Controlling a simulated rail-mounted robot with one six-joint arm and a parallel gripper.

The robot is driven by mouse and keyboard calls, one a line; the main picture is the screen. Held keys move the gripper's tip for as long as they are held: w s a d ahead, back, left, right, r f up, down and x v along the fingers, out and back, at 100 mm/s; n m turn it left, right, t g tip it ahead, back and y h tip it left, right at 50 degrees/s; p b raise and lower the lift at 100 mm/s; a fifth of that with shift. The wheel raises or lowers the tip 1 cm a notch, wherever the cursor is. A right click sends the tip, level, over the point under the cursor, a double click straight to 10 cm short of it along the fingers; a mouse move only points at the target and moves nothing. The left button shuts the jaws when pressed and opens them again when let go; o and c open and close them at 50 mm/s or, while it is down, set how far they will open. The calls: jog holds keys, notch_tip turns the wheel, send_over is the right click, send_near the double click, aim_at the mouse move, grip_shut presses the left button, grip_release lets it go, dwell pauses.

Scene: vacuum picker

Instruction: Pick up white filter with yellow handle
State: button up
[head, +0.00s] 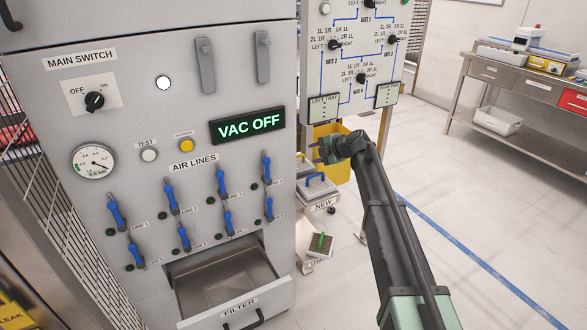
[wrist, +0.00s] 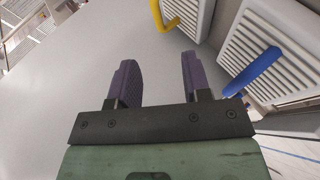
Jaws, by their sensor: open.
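The white filter (wrist: 193,14) with a yellow handle (wrist: 165,16) is partly in view at the top of the wrist view, cut off by the frame edge. Its slatted face and the handle lie ahead of and to the right of my gripper (wrist: 158,65). My gripper is open, with nothing between its two purple fingers, and is apart from the handle. In the head view my gripper (head: 322,150) hangs over the stand labelled NEW; I cannot make out the yellow handle there.
A white filter with a blue handle (wrist: 252,72) lies close to the right of my fingers. A filter with a green handle (head: 320,243) sits lower down. The cabinet's filter drawer (head: 275,300) is open and looks empty. A yellow bin (head: 340,172) stands behind my gripper.

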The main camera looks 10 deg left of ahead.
aim_at(298, 167)
jog(key=b+x, duration=0.1)
jog(key=x, duration=0.3)
jog(key=shift+d+f+b, duration=0.1)
jog(key=shift+f+b, duration=0.05)
jog(key=shift+b, duration=0.2)
jog(key=shift+w+a, duration=0.1)
jog(key=shift+a, duration=0.2)
jog(key=b+x, duration=0.2)
jog(key=x, duration=0.3)
jog(key=shift+f+b, duration=0.15)
jog(key=shift+b, duration=0.2)
grip_shut()
